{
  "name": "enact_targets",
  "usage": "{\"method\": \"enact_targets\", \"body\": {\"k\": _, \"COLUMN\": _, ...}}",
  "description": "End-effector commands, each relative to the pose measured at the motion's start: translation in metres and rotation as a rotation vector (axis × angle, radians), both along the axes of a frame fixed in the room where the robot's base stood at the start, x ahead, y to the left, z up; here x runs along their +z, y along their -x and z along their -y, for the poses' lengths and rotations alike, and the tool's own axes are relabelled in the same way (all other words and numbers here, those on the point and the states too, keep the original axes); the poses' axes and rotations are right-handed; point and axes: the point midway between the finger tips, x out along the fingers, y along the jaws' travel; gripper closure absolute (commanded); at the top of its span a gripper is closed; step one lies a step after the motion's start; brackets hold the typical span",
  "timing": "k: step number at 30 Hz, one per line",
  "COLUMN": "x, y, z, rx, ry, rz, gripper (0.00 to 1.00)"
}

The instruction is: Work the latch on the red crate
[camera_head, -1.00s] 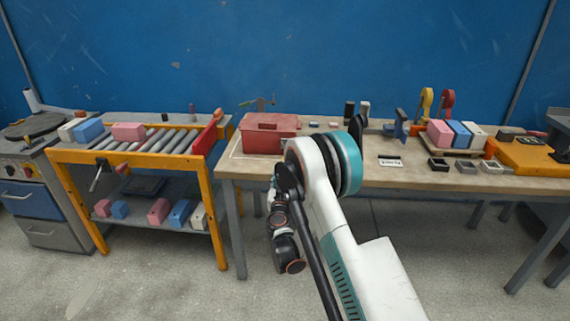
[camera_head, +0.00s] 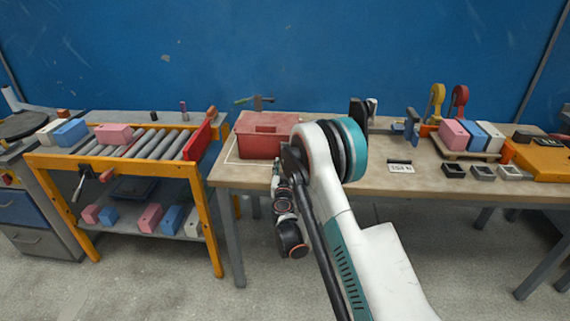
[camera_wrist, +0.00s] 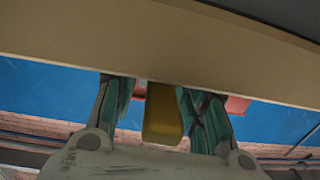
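The red crate (camera_head: 262,146) stands closed on the left part of the workbench, partly behind my arm in the head view. A darker patch shows on its lid; I cannot make out the latch. In the wrist view a piece of red (camera_wrist: 238,105), likely the crate, shows past the bench edge behind a finger. My gripper (camera_wrist: 160,92) has its teal fingers apart at the bench's front edge. A yellow block-like shape (camera_wrist: 163,118) shows between them; I cannot tell whether it is gripped or part of the gripper.
The workbench (camera_head: 375,179) has a tan front edge (camera_wrist: 150,35) close across the wrist view. Several coloured blocks on a pallet (camera_head: 462,153) and small dark trays lie at the right. Floor in front is clear.

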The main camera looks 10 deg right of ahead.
Motion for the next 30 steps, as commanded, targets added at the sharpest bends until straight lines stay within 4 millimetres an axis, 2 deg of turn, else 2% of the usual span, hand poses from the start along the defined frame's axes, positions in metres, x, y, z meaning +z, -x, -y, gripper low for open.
{"method": "enact_targets", "body": {"k": 6, "x": 0.0001, "y": 0.0, "z": -0.0001, "rx": 0.0, "ry": 0.0, "rz": 0.0, "gripper": 0.62}}
{"method": "enact_targets", "body": {"k": 11, "x": 0.0001, "y": 0.0, "z": -0.0001, "rx": 0.0, "ry": 0.0, "rz": 0.0, "gripper": 0.99}}
{"method": "enact_targets", "body": {"k": 12, "x": 0.0001, "y": -0.0001, "z": -0.0002, "rx": 0.0, "ry": 0.0, "rz": 0.0, "gripper": 1.0}}
{"method": "enact_targets", "body": {"k": 23, "x": 0.0025, "y": 0.0001, "z": -0.0002, "rx": 0.0, "ry": -0.006, "rz": -0.018, "gripper": 1.0}}
{"method": "enact_targets", "body": {"k": 30, "x": 0.01, "y": -0.0001, "z": -0.0003, "rx": 0.001, "ry": -0.026, "rz": -0.09, "gripper": 1.0}}
